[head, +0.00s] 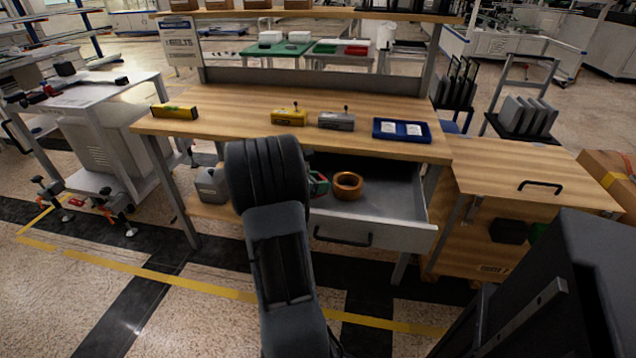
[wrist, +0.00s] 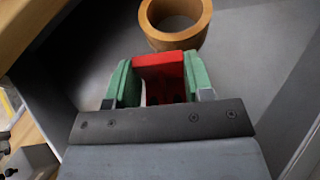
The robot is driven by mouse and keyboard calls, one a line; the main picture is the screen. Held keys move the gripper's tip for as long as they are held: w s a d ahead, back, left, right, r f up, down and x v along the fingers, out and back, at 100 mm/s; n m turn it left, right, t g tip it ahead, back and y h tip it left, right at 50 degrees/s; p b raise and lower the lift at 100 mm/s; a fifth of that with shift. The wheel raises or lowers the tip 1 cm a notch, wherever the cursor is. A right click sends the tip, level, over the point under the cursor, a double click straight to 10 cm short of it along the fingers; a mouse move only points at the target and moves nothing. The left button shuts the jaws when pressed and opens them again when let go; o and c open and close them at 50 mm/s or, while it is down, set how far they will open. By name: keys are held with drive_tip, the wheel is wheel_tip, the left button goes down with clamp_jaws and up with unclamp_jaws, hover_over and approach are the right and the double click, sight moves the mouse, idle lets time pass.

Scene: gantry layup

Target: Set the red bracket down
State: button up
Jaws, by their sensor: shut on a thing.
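My gripper (wrist: 158,85) is shut on the red bracket (wrist: 160,72), which sits between its green fingers in the wrist view. The bracket is over the grey interior of the open drawer (wrist: 255,60). I cannot tell if it touches the drawer floor. In the head view my arm hides most of the gripper; a bit of green and red from my gripper (head: 318,184) shows inside the drawer (head: 395,190), left of a copper-coloured ring. The ring (wrist: 176,20) is just beyond the bracket in the wrist view.
The copper-coloured ring (head: 347,185) lies in the drawer. The workbench top (head: 230,108) above holds a yellow level (head: 175,111), a yellow block (head: 289,118), a grey block (head: 337,121) and a blue tray (head: 426,138). A wooden cabinet (head: 520,180) stands at right.

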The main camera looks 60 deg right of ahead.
drive_tip(key=shift+f, duration=0.45)
drive_tip(key=o, duration=1.1)
drive_tip(key=shift+c, duration=0.2)
drive_tip(key=shift+r, duration=0.1)
drive_tip(key=shift+w+a+r+p, duration=0.1)
drive_tip(key=shift+r+p, duration=0.1)
drive_tip(key=shift+r, duration=0.2)
drive_tip(key=shift+w+a+r+p, duration=0.1)
drive_tip(key=shift+r+p, duration=0.1)
drive_tip(key=shift+r, duration=0.15)
drive_tip(key=p+v, duration=0.2)
drive_tip(key=v, duration=0.9)
drive_tip(key=shift+a, duration=0.25)
drive_tip(key=shift+f, duration=0.15)
